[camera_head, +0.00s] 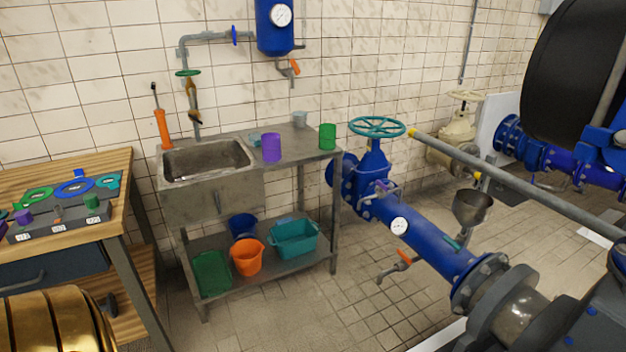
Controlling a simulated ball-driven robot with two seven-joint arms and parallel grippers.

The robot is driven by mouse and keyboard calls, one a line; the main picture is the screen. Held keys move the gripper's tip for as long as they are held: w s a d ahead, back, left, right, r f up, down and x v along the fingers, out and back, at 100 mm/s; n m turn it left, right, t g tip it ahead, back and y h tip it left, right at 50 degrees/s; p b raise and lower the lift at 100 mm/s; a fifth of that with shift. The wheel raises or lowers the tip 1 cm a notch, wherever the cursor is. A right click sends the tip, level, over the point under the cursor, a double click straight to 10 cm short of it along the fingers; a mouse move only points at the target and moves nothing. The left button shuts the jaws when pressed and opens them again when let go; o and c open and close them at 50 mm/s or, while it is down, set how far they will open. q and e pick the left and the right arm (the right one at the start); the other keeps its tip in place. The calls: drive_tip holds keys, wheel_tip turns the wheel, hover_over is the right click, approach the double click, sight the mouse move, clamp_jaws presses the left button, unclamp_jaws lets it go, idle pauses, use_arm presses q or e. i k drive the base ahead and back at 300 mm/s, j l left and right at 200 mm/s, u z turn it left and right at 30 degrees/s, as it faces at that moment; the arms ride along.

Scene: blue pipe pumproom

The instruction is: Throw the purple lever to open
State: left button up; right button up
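A small purple lever (383,187) shows on top of the blue pipe (430,250), just below the teal handwheel (377,127). It is small in the head view, and I cannot tell its exact angle or whether it stands open or closed. Neither of my grippers is in view, so nothing is seen touching the lever.
A steel sink bench (320,153) stands left of the pipe, with a purple cup (271,147) and a green cup (327,136). An orange-handled lever (404,257) hangs beside the pipe. A wooden workbench (100,163) is at left. Tiled floor between is clear.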

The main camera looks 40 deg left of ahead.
sight(382, 186)
drive_tip(key=u, duration=0.9)
drive_tip(key=i+u, duration=0.35)
drive_tip(key=i, duration=0.3)
drive_tip(key=i+l+u, duration=0.1)
drive_tip(key=i+u, duration=0.25)
drive_tip(key=i, duration=0.3)
drive_tip(key=i+z, duration=0.4)
drive_tip(key=i, duration=0.65)
